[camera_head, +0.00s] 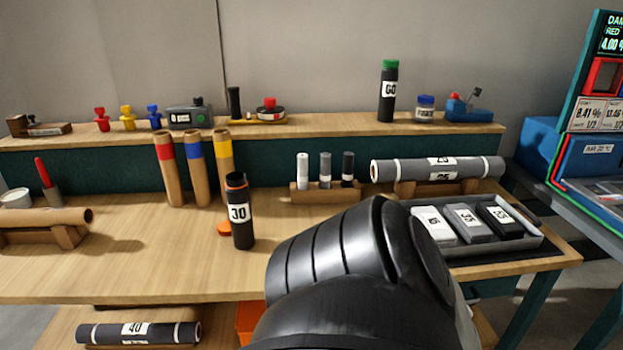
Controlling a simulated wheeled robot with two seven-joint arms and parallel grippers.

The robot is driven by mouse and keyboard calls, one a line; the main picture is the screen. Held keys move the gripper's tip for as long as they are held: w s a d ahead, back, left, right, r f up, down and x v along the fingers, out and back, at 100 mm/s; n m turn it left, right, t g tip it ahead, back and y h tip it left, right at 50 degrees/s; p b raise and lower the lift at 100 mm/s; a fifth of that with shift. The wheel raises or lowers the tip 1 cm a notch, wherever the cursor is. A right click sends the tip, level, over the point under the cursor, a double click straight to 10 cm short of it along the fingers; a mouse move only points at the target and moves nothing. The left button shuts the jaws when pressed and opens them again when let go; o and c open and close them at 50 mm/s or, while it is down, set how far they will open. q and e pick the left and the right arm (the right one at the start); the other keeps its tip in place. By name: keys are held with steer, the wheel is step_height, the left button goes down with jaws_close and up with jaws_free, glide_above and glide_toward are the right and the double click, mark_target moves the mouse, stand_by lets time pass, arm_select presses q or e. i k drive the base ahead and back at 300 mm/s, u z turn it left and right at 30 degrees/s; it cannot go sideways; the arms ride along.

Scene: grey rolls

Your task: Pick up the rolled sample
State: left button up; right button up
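Several rolls are in view and I cannot tell which one is the rolled sample. A grey roll marked 25 (436,169) lies on a wooden cradle (470,187) at the right of the table. A dark roll marked 40 (138,332) lies on the lower shelf at the bottom left. A plain brown roll (45,217) rests on a wooden stand at the left. A large black arm part of mine fills the bottom middle and hides part of the table. Neither gripper shows.
A black tube marked 30 (239,213) stands upright mid-table near several capped brown tubes (195,170). A grey tray (508,240) of numbered blocks lies at the right. Bare tabletop (140,270) lies front left.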

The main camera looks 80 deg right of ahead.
mark_target(325, 167)
steer(key=k, duration=0.65)
steer(key=z, duration=0.9)
